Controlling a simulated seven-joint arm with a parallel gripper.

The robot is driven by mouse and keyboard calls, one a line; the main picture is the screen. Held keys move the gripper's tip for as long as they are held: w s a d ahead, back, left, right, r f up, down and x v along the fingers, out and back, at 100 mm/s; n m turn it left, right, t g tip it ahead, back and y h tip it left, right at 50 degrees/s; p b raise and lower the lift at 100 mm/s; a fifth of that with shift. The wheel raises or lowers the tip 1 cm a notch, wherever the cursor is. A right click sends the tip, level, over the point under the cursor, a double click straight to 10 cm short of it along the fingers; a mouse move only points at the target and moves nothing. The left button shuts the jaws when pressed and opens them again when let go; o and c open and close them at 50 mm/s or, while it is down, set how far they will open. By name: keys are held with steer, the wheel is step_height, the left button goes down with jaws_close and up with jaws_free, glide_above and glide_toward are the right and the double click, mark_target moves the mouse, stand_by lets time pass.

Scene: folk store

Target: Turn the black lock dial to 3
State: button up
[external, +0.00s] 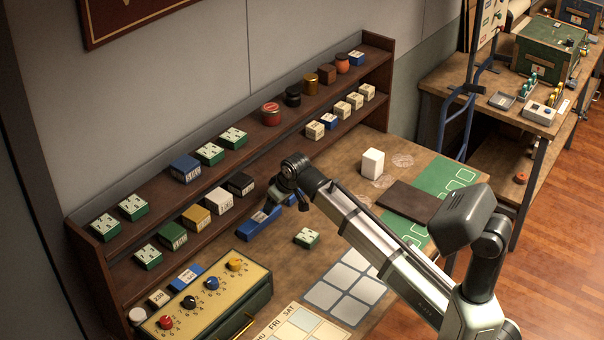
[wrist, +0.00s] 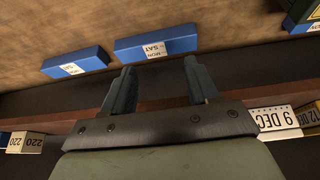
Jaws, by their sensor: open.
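The black lock dial (external: 189,301) sits on the sloped tan panel of a green box (external: 218,302) at the lower left of the external view. It is between a red dial (external: 165,321) and a blue dial (external: 212,283); a yellow dial (external: 235,264) is at the far end. Small numerals surround the dials, but I cannot tell which one the black dial points to. My gripper (external: 302,203) is at the middle of the external view, up and right of the box, well apart from the dial. In the wrist view my gripper (wrist: 160,82) is open and empty; the dial is not seen there.
A brown two-level shelf (external: 104,262) with blocks and jars runs along the wall behind the box. Blue labelled blocks (wrist: 157,43) show beyond my fingers in the wrist view. A green block (external: 306,238) and a white block (external: 373,163) stand on the table.

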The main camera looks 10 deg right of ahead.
steer(key=s+a+r+n+g+y, duration=0.1)
steer(key=s+a+r+n+g, duration=0.3)
steer(key=s+a, duration=1)
steer(key=n, duration=0.3)
glide_toward(189, 299)
steer(key=shift+t+y, duration=0.3)
steer(key=x, duration=0.8)
steer(key=shift+s+d+f, duration=0.1)
steer(key=shift+s+f, duration=0.15)
steer(key=shift+f, duration=0.05)
steer(key=shift+c, duration=0.2)
steer(key=c, duration=1)
